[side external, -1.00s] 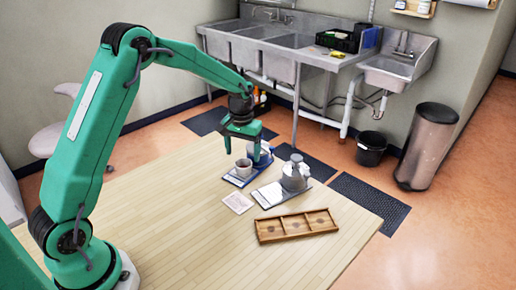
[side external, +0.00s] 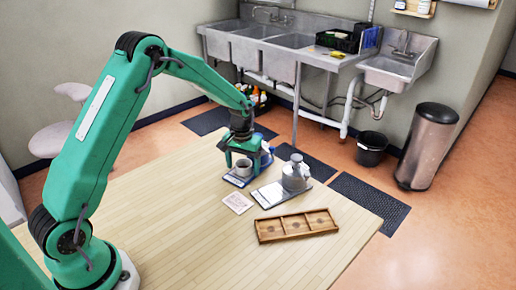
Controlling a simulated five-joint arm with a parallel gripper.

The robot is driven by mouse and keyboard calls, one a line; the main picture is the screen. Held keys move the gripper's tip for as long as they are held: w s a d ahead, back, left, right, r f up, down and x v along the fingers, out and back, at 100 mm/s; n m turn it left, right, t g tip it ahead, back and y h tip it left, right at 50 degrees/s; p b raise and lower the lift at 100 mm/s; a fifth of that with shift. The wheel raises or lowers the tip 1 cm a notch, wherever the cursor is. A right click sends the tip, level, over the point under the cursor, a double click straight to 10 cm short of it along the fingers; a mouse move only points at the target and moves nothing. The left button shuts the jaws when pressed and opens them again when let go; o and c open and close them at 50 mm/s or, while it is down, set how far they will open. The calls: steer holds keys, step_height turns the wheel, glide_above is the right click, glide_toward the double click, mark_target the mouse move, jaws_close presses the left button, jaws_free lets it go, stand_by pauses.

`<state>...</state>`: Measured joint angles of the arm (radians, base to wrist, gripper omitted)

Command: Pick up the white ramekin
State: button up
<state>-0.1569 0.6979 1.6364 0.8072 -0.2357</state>
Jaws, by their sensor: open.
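The white ramekin (side external: 243,168) is a small pale cup standing upright on a blue-edged scale-like base (side external: 236,181) on the wooden table. My green gripper (side external: 242,163) is open and pointing down at the ramekin, with its fingers low around the cup's sides. I cannot tell whether the fingers touch it. The gripper hides part of the cup's rim and some of a blue and clear object (side external: 266,156) just behind.
A grey lidded jar (side external: 295,174) stands on a second flat scale (side external: 268,195) to the right. A pale card (side external: 237,203) lies in front. A wooden compartment tray (side external: 296,226) is at the front right. The table's left part is clear.

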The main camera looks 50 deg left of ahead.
steer(key=c, duration=1.2)
steer(key=shift+r, duration=0.2)
steer(key=shift+r, duration=0.2)
step_height(320, 180, up, 3)
steer(key=shift+r, duration=0.1)
steer(key=s+d+r, duration=0.1)
steer(key=d+r, duration=0.1)
steer(key=d, duration=0.1)
steer(key=s+d+r, duration=0.2)
steer(key=d, duration=0.2)
steer(key=s+d+r, duration=0.1)
steer(key=d+r, duration=0.2)
steer(key=shift+s+d, duration=0.15)
steer(key=shift+d, duration=0.25)
steer(key=shift+r, duration=0.1)
